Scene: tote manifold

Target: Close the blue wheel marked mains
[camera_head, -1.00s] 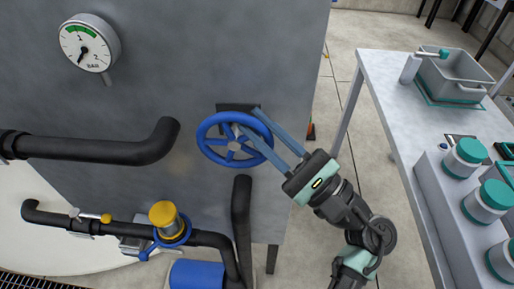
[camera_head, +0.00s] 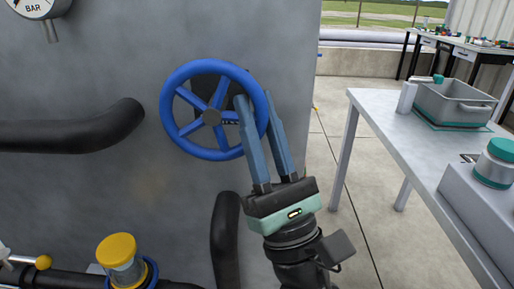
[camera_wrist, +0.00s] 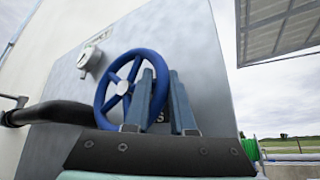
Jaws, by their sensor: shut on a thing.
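The blue wheel (camera_head: 168,106) stands upright on the grey panel, with a dark hub and several spokes. My gripper (camera_head: 254,97) reaches up from below and is shut on the right side of the wheel's rim, one finger on each side of it. In the wrist view the wheel (camera_wrist: 101,95) shows behind and left of my gripper's fingers (camera_wrist: 159,75). Part of the lettering near the wheel is hidden by the fingers, so I cannot read the mark.
A black pipe (camera_head: 75,136) juts out left of the wheel, and another (camera_head: 226,240) rises below it. A yellow-capped valve (camera_head: 117,250) is at lower left. A table (camera_head: 400,125) with a grey tote (camera_head: 455,103) stands at right, with open floor between.

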